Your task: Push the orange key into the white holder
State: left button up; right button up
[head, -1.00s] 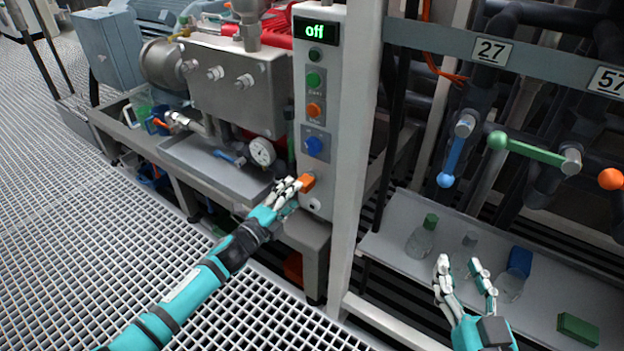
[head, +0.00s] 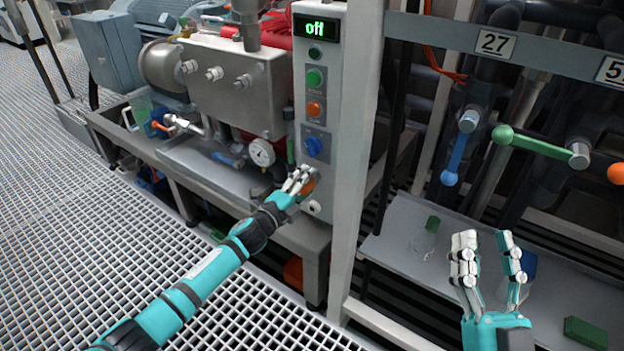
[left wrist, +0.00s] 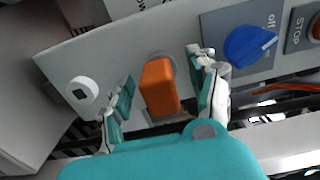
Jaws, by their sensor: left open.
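The orange key (left wrist: 160,88) is on the grey panel, with a round grey fitting (left wrist: 160,58) behind its far end. A round white holder (left wrist: 83,90) with a dark square opening is on the same panel, left of the key in the left wrist view. In the head view the key (head: 309,187) is partly hidden by my left gripper (head: 298,178), and the holder (head: 314,207) is just below. My left gripper is open, with one finger on either side of the key and visible gaps. My right gripper (head: 487,250) is open and empty, away from the panel.
A grey post (head: 355,180) stands between my grippers. A bottle and blocks lie on the right shelf.

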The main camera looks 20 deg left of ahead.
jog(key=shift+w+f, duration=0.1)
dwell(0.5)
jog(key=shift+w+f+g, duration=0.15)
jog(key=shift+f+g, duration=0.15)
jog(key=shift+w+f, duration=0.15)
jog(key=shift+f, duration=0.1)
dwell(0.7)
pick_arm(q)
grip_shut()
pick_arm(e)
jog(key=shift+g, duration=0.3)
pick_arm(q)
jog(key=shift+s+a+r+p, duration=0.1)
jog(key=shift+s+a+p, duration=0.1)
jog(key=shift+s+p, duration=0.3)
jog(key=shift+p+v, duration=1.05)
jog(key=shift+v, duration=1.4)
pick_arm(e)
notch_tip(320, 180, down, 11)
jog(key=w+d+g+h, duration=0.1)
jog(key=g+h, duration=0.1)
jog(key=g, duration=0.5)
jog(key=shift+d+h, duration=0.2)
jog(key=shift+h, duration=0.2)
